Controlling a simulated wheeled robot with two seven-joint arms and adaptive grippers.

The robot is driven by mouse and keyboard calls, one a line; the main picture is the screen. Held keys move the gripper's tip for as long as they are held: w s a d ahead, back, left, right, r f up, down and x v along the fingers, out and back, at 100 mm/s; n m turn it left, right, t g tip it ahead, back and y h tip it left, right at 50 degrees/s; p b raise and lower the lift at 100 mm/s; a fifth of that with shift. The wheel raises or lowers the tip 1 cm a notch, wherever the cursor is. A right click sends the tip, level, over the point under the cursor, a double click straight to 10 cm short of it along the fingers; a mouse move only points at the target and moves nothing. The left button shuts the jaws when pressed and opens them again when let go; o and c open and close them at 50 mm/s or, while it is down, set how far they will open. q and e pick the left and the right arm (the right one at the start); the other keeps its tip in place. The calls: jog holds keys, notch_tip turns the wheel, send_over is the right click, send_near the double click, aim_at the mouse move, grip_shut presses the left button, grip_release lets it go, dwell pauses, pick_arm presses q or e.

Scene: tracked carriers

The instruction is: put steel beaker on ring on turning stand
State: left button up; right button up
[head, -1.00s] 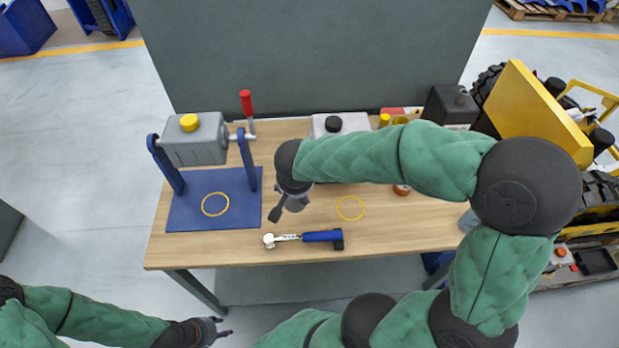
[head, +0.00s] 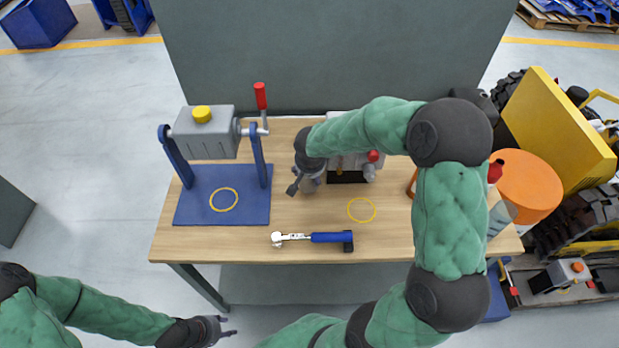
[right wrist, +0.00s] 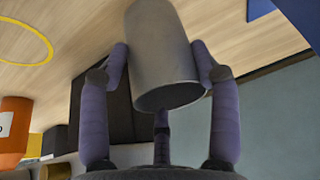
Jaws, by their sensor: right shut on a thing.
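The steel beaker (right wrist: 165,55) is a plain grey cylinder. It is held between the fingers of my right gripper (right wrist: 160,75) in the right wrist view. In the head view my right gripper (head: 303,187) is over the table just right of the turning stand, and its wrist and fingers largely hide the beaker. The turning stand has a blue base plate (head: 252,208), two blue posts and a grey box (head: 205,142) with a yellow cap. A yellow ring (head: 223,188) lies on the plate, with nothing on it. My left gripper (head: 230,326) is open and empty, in front of the table.
A second yellow ring (head: 361,199) is on the wooden table (head: 215,250). A blue-handled tool (head: 330,237) lies near the front edge. The stand's red crank handle (head: 260,96) sticks up. A grey-white unit (head: 352,164) stands behind, and an orange round thing (head: 526,180) is at right.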

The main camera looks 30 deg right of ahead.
jog(key=shift+f, duration=1.15)
jog(key=shift+b, duration=0.3)
jog(key=shift+f, duration=0.2)
jog(key=o, duration=1.2)
jog(key=shift+r, duration=0.1)
